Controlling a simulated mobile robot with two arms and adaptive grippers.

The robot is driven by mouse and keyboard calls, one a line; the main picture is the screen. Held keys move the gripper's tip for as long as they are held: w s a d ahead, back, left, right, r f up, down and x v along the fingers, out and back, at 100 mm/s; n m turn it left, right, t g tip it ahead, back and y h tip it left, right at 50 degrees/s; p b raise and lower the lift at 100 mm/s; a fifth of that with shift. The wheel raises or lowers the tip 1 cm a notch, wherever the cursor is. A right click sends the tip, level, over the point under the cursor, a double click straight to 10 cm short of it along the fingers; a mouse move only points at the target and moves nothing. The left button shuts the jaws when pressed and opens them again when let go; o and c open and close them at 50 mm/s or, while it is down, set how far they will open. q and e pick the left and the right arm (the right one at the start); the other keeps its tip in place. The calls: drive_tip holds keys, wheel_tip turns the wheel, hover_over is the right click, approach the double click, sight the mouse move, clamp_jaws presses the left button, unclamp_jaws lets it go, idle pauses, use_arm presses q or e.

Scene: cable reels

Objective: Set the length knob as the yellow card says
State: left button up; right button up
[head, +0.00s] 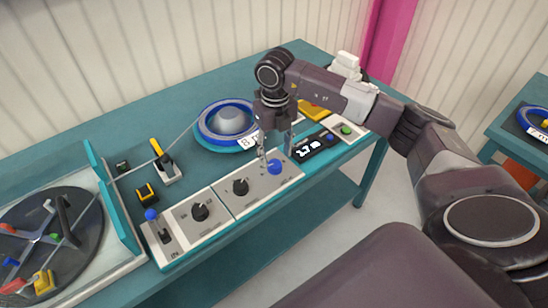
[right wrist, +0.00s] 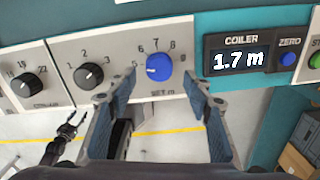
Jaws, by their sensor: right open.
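The blue length knob (head: 275,167) sits on the front control panel. In the right wrist view, the blue knob (right wrist: 158,66) has a scale from 5 upward around it, and its white mark points left, near the 5. My right gripper (right wrist: 158,105) is open, its fingers pointing at the panel on either side of the knob and apart from it. It also shows in the head view (head: 276,155). A yellow piece (head: 314,110), possibly the card, lies behind my right arm, its writing unreadable. A dark gripper shape, probably my left, shows low in the right wrist view (right wrist: 68,130).
The coiler display (right wrist: 238,60) reads 1.7 m, with a blue zero button (right wrist: 288,59) beside it. A blue reel (head: 226,122) stands behind the panel.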

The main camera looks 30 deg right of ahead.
sight(275, 163)
wheel_tip(275, 163, down, 2)
drive_tip(key=shift+f, duration=0.85)
drive_tip(key=shift+w, duration=0.1)
drive_tip(key=c, duration=1.1)
use_arm(q)
drive_tip(key=shift+w+r, duration=0.4)
drive_tip(key=shift+w, duration=0.2)
